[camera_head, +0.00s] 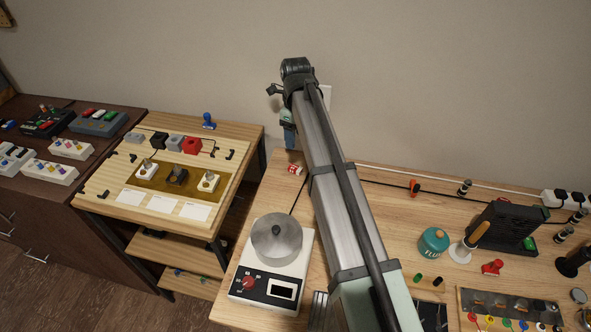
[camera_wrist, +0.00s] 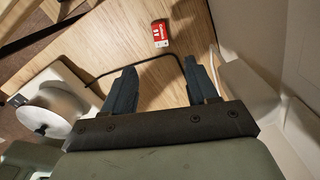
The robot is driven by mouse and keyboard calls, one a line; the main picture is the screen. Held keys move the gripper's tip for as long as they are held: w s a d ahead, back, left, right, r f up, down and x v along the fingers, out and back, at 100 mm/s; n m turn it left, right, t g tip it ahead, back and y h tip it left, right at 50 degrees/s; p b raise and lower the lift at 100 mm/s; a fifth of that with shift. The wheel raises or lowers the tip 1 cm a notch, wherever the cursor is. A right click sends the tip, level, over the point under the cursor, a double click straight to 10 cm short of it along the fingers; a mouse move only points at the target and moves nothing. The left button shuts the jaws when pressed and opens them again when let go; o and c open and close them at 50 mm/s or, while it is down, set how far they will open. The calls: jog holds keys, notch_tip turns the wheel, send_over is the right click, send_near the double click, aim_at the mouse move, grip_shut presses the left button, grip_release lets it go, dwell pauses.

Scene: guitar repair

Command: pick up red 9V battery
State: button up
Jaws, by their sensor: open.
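The red 9V battery (camera_head: 294,169) is a small red-and-white block lying on the light wooden workbench, near its back left corner. In the wrist view the battery (camera_wrist: 159,32) lies beyond my fingertips, roughly centred between them. My gripper (camera_wrist: 158,68) is open and empty, its two dark fingers spread apart and pointing toward the battery. In the head view my gripper (camera_head: 288,130) is partly hidden behind my arm, above and slightly left of the battery in the picture. The fingers do not touch the battery.
A dark cable (camera_wrist: 150,62) lies on the bench between my fingers and the battery. A white device with a round metal pot (camera_head: 277,239) stands in front of the battery. The wall (camera_head: 430,90) is close behind.

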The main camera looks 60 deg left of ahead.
aim_at(296, 168)
notch_tip(296, 168, down, 13)
jog(key=shift+a, duration=0.1)
grip_shut()
dwell(1.1)
